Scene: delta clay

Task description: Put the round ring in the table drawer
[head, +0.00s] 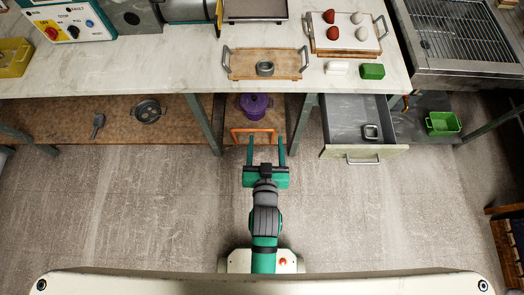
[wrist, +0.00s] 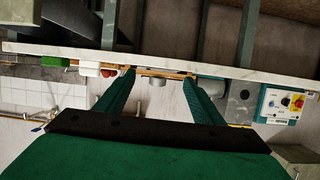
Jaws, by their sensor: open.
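The round ring (head: 265,68), dark grey, lies on a wooden tray (head: 240,64) with grey handles on the table. The table drawer (head: 345,112) is pulled out to the right of my gripper. A squarish grey ring (head: 371,132) lies inside it. My gripper (head: 266,142) is open and empty, in front of the table edge and apart from the round ring. In the wrist view its two fingers (wrist: 159,76) point toward the table edge. A grey shape beyond them may be the round ring, but I cannot tell for sure.
A white block (head: 337,67) and a green block (head: 372,71) sit right of the tray. Behind them is a white tray (head: 360,42) with egg-like items. A purple pot (head: 254,104) stands on the lower shelf. The floor around me is clear.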

